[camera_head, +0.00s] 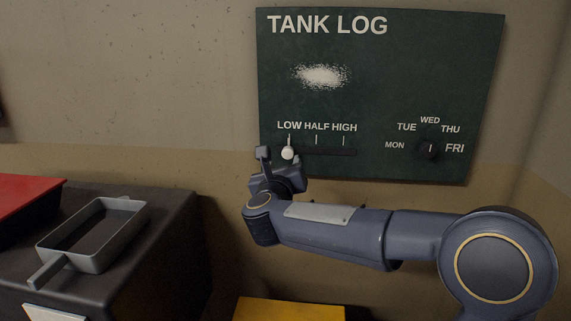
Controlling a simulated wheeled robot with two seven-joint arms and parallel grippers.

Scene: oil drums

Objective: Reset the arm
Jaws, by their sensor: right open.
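My right arm reaches in from the lower right. Its gripper (279,160) is raised in front of the lower left part of the green TANK LOG board (400,80). The gripper is open, with its fingers close to the white slider knob (288,153). The knob sits under the LOW mark; I cannot tell whether a finger touches it. A round day dial (430,149) is at the board's lower right, with its white mark near the upright. A white smudge (321,76) is on the board. My left gripper is not in view.
A dark cabinet (170,230) at the left bears a grey open tray (125,233) with a handle and a red-topped box (25,195). A yellow surface (290,309) shows at the bottom, below my arm. The wall around the board is bare.

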